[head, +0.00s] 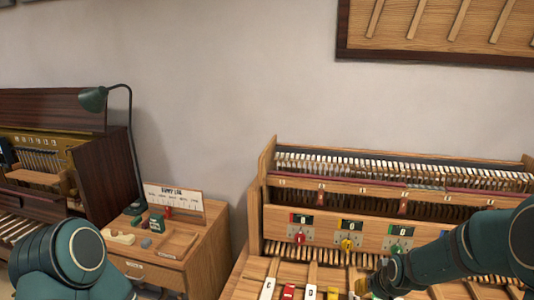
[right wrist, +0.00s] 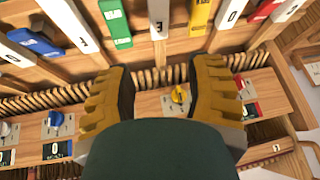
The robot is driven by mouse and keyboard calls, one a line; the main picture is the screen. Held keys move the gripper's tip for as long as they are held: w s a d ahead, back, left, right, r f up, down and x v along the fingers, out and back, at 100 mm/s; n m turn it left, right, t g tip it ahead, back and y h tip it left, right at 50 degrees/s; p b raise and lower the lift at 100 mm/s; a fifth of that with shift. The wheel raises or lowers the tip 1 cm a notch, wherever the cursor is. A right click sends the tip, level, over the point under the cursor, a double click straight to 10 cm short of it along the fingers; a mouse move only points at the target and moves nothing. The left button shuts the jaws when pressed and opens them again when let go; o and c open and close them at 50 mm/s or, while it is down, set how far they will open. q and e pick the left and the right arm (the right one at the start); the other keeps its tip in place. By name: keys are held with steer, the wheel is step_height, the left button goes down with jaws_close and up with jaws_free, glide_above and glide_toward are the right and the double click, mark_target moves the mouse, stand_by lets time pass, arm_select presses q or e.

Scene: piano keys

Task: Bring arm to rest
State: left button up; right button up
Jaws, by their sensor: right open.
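My right arm comes in from the right in the head view, and its gripper (head: 376,284) is over the piano keys. In the right wrist view the two ribbed yellow-brown fingers of this gripper (right wrist: 162,78) stand apart with nothing between them. A white key marked E (right wrist: 158,20) lies just beyond the gap, with a green key (right wrist: 115,22) and a yellow key (right wrist: 200,14) beside it. I cannot tell whether the fingers touch any key. My left arm shows at the bottom left of the head view; its gripper is out of frame.
The piano's wooden front panel (head: 273,226) carries coloured knobs, including a yellow knob (right wrist: 180,96), close to the right gripper. A small wooden cabinet (head: 205,262) with a green lamp (head: 95,98) and small items stands left of the piano. Another dark cabinet (head: 100,175) is at far left.

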arm_select(q)
steer(key=f+b, duration=0.1)
steer(key=s+f+b, duration=0.1)
steer(key=shift+s+f+b, duration=0.15)
steer(key=shift+f+b, duration=0.15)
steer(key=shift+f, duration=0.05)
arm_select(e)
steer(key=s+a+f+g+y, duration=0.1)
steer(key=s+a+f+g, duration=0.1)
steer(key=s+a+f, duration=0.7)
steer(key=s+a+f+g+y, duration=0.2)
steer(key=s+a+f, duration=0.7)
steer(key=s+f, duration=0.2)
steer(key=s, duration=0.2)
steer(key=shift+s+a, duration=0.2)
steer(key=shift+s, duration=0.1)
